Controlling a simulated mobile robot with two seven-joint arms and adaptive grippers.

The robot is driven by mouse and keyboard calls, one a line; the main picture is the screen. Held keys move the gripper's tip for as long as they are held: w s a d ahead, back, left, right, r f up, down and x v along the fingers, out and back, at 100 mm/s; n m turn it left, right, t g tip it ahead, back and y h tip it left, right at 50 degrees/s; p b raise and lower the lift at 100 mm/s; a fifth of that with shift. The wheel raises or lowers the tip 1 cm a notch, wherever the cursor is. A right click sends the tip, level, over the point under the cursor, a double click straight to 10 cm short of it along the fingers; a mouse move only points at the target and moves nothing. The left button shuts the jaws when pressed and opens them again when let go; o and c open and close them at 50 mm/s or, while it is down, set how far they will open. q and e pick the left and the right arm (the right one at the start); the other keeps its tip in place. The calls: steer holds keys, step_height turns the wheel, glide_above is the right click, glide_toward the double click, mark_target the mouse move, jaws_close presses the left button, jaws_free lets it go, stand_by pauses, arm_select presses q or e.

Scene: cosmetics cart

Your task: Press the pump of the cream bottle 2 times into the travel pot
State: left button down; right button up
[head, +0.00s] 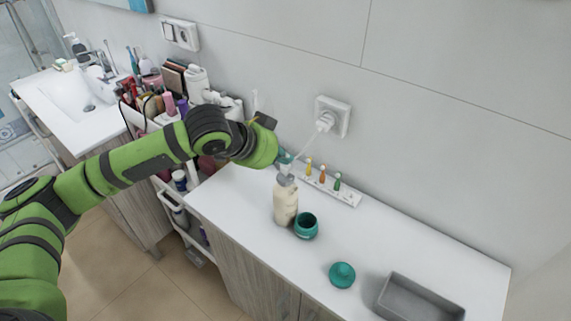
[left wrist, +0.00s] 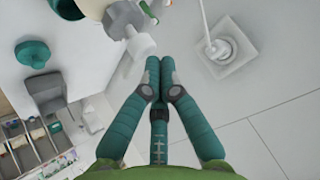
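My left gripper (head: 286,160) is over the bottle's top. In the left wrist view its two teal fingers (left wrist: 160,65) are together with nothing between them. Whether they touch the pump I cannot tell. My right gripper is not in view.
A teal lid (head: 342,275) and a grey tray (head: 420,299) lie to the right on the counter (head: 440,255). A white strip with small coloured bottles (head: 330,187) lies by the wall, below a socket with a plug (head: 326,121). A crowded cart (head: 165,117) stands left.

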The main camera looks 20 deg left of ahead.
mark_target(282, 167)
arm_select(q)
steer(key=shift+f, duration=0.8)
stand_by(0.6)
steer(key=shift+r+p, duration=1.2)
steer(key=shift+r, duration=0.1)
step_height(282, 167, up, 5)
steer(key=p, duration=0.5)
steer(key=shift+p, duration=0.4)
